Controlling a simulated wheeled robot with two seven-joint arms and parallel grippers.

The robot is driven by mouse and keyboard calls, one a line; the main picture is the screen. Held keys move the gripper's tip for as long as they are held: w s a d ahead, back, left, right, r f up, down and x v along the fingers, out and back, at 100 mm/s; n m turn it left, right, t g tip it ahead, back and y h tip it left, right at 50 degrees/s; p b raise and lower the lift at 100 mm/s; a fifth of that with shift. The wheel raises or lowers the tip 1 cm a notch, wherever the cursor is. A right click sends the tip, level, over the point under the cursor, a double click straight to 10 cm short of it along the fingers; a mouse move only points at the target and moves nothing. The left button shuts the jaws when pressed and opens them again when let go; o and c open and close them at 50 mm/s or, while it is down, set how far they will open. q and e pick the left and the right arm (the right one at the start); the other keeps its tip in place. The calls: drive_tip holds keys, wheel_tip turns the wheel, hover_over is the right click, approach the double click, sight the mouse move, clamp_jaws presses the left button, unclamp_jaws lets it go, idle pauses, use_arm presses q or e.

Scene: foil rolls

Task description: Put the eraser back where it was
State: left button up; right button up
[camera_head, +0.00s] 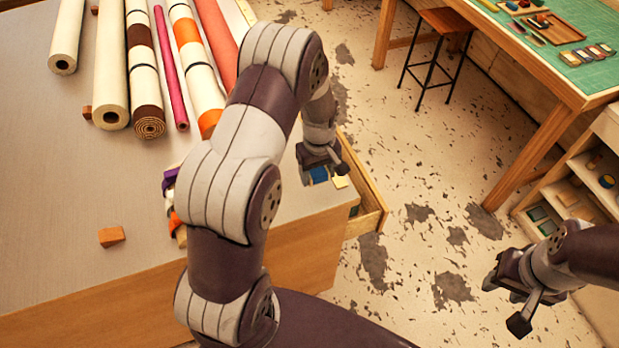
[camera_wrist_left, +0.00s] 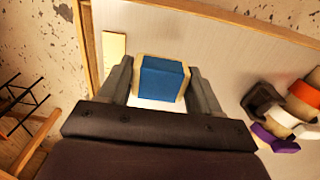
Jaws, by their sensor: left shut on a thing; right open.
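My left gripper (camera_head: 322,162) is over the right edge of the grey-topped table. Its fingers are shut on a blue block with cream edges (camera_wrist_left: 162,78), which looks like the eraser. The blue block also shows below the gripper in the head view (camera_head: 318,175). I cannot tell whether it touches the surface beneath. A small cream block (camera_wrist_left: 114,46) lies beside it, and also shows in the head view (camera_head: 340,182). My right gripper (camera_head: 504,302) is open and empty at the lower right, over the floor.
Several foil and paper rolls (camera_head: 110,70) lie at the table's back. An orange-brown block (camera_head: 112,236) sits at the left. A cluster of coloured small rolls (camera_wrist_left: 295,110) is near the left gripper. An open wooden drawer (camera_head: 372,212) juts out at the right; a stool (camera_head: 447,20) stands beyond.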

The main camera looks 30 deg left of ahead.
sight(311, 191)
use_arm(q)
drive_tip(key=shift+a+f, duration=1)
drive_tip(key=shift+a, duration=0.05)
drive_tip(key=f+p, duration=0.1)
drive_tip(key=d+f+p, duration=0.1)
drive_tip(key=f, duration=0.1)
drive_tip(key=shift+f, duration=0.25)
drive_tip(key=shift+s+a+f, duration=0.15)
drive_tip(key=shift+s, duration=0.05)
drive_tip(key=shift+a, duration=0.2)
drive_tip(key=shift+f, duration=0.1)
drive_tip(key=o, duration=0.6)
drive_tip(key=shift+w+f, duration=0.15)
drive_tip(key=o, duration=0.4)
drive_tip(key=shift+d, duration=0.25)
use_arm(e)
drive_tip(key=shift+w+d+r, duration=0.4)
drive_tip(key=shift+w+r, duration=0.4)
drive_tip(key=shift+r, duration=0.05)
